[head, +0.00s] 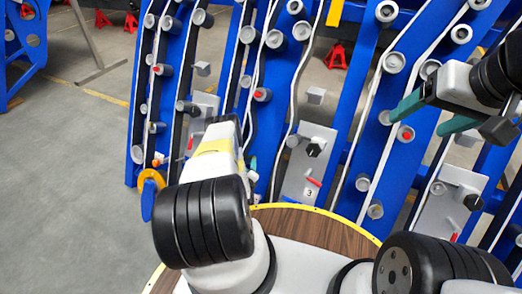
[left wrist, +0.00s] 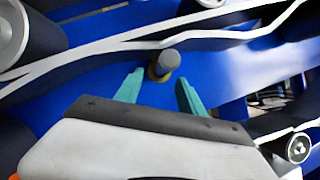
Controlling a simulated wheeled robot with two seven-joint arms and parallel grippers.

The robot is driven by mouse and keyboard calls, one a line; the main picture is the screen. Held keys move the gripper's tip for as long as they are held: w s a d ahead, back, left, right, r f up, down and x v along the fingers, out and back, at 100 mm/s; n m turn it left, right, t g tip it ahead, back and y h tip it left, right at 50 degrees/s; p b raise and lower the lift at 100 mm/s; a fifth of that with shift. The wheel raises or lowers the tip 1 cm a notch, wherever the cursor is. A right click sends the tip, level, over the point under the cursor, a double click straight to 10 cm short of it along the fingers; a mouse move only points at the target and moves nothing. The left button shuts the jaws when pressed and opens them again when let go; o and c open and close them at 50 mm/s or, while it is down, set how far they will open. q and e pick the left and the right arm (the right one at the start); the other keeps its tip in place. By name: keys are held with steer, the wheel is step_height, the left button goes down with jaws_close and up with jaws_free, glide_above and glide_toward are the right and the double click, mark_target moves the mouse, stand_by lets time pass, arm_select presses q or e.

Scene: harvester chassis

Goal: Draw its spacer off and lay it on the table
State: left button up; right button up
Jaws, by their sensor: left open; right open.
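In the left wrist view a short grey stud (left wrist: 168,60) stands out from the blue chassis wall. A dull brownish collar (left wrist: 154,74) sits around its base; I cannot tell for sure that it is the spacer. My left gripper (left wrist: 160,77) is open, its teal fingers on either side of the stud and collar, apart from them. In the head view my own left arm hides that spot. My right gripper (head: 417,124) is open and empty at the upper right, in front of a red-centred roller (head: 405,134). The round wooden table (head: 315,225) has a yellow rim.
Blue chassis frames (head: 355,95) with several grey rollers and white and black belts stand beyond the table. Grey panels with dark knobs and red levers, one marked 3 (head: 308,200), hang on them. An orange hook-shaped part (head: 151,178) is at the left.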

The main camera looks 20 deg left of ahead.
arm_select(q)
steer(key=shift+x, duration=2.35)
steer(key=shift+s, duration=0.1)
jaws_close()
